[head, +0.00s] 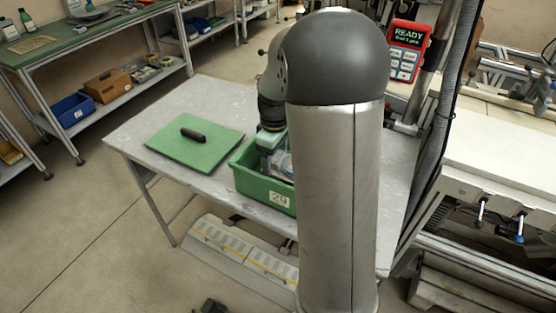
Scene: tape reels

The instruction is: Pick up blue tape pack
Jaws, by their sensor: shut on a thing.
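A green bin (248,181) with a white label reading 29 stands on the grey metal table. My gripper (270,146) points down into it, seen from behind and partly covered by my own arm. A small bluish-grey pack (283,164), which looks like the blue tape pack, is in the bin at the gripper's fingers. My gripper is shut on it. The fingertips and most of the pack are hidden, and I cannot tell whether it touches the bin floor.
A green lid (194,144) with a black handle lies flat left of the bin. The grey table (225,96) is clear behind it. A red handheld device (407,50) reading READY is at the upper right. My arm blocks the bin's right side.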

